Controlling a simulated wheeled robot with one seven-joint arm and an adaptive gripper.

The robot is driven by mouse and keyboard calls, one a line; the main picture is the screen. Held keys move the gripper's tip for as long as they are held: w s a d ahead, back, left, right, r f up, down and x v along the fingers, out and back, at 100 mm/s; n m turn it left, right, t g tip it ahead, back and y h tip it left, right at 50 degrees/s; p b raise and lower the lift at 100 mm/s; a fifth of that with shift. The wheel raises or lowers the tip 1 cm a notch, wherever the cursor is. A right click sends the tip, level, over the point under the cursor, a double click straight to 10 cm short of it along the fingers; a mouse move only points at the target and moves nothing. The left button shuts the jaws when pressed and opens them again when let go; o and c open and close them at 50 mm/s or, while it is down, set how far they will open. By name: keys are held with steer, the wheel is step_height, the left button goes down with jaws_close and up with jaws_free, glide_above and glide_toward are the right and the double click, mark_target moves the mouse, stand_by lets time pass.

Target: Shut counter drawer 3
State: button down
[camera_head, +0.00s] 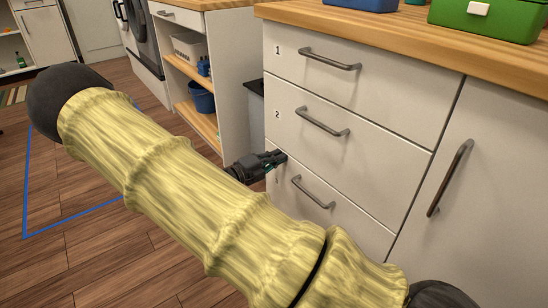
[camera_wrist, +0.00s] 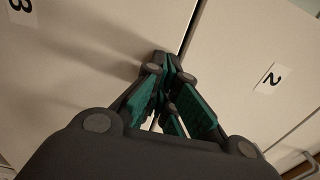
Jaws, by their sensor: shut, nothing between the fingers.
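Counter drawer 3 (camera_head: 346,216) is the bottom white drawer of the counter, with a grey bar handle (camera_head: 312,193). Its front looks about flush with the drawer above, though I cannot rule out a small gap. My arm hides its lower part. My gripper (camera_head: 281,157) is shut and empty, at the upper left part of drawer 3's front. In the wrist view, my fingertips (camera_wrist: 166,58) are close to the dark seam between drawer 3 (camera_wrist: 75,75), marked "3", and drawer 2 (camera_wrist: 235,50), marked "2". I cannot tell whether they touch the front.
Drawer 1 (camera_head: 375,85) and drawer 2 (camera_head: 375,155) above look closed. A cabinet door (camera_head: 495,190) with a vertical handle is at the right. A green box (camera_head: 485,20) stands on the wooden countertop (camera_head: 400,32). Open shelves with a blue bucket (camera_head: 201,98) stand behind. Floor at left is clear.

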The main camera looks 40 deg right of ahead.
steer(key=shift+d+r, duration=0.15)
steer(key=shift+r, duration=0.1)
steer(key=w+a+p, duration=0.1)
steer(key=a+p, duration=0.6)
steer(key=a, duration=0.7)
steer(key=shift+w+a+f+p, duration=0.15)
steer(key=shift+w+f+p, duration=0.1)
steer(key=shift+p, duration=0.1)
